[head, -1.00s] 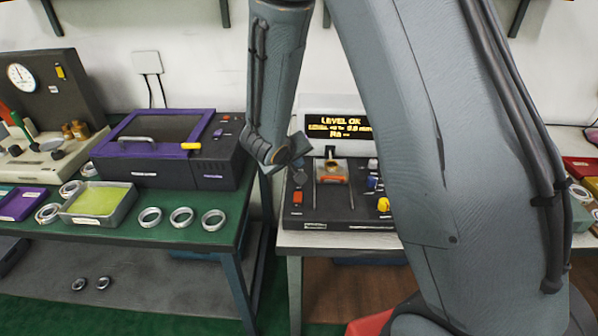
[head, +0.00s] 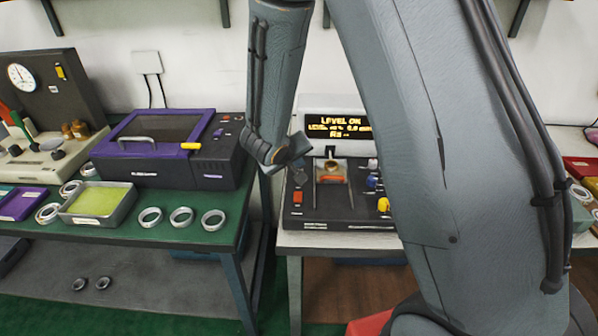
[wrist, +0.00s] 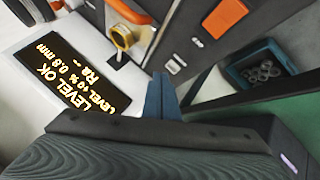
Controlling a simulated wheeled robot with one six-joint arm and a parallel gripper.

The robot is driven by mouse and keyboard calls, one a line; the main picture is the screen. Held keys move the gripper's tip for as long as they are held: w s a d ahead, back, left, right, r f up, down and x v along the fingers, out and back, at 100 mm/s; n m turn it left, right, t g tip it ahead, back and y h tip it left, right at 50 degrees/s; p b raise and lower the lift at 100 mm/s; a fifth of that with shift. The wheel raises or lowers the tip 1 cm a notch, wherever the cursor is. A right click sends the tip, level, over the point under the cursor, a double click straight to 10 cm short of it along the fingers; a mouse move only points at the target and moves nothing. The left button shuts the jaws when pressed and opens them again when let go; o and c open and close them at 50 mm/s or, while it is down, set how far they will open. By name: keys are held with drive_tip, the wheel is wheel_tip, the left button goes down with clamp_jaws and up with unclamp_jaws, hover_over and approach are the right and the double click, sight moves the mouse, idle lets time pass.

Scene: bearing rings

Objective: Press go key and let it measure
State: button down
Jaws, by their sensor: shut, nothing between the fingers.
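The measuring unit (head: 330,224) is a dark box on the white-topped bench, with an orange key (head: 297,197) at its front left. An orange key also shows at the top of the wrist view (wrist: 227,17). I cannot read whether it is the go key. The display (head: 338,125) reads "LEVEL OK", a level line and "Ra --"; it also shows in the wrist view (wrist: 72,75). My gripper (head: 301,178) is over the unit's left side, fingers together and empty. In the wrist view the fingertips (wrist: 163,82) are apart from the orange key.
Blue and yellow knobs (head: 383,205) stand on the unit's right, partly hidden by my arm. A purple-framed machine (head: 165,150), a tray (head: 97,205) and several metal rings (head: 181,217) are on the green bench at left. A blue bin (wrist: 262,72) of rings sits low.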

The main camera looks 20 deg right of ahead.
drive_tip(key=shift+f+b, duration=0.75)
drive_tip(key=shift+b, duration=1)
idle(0.6)
idle(0.3)
drive_tip(key=shift+r, duration=0.75)
wheel_tip(320, 180, up, 5)
drive_tip(key=shift+p, duration=1.1)
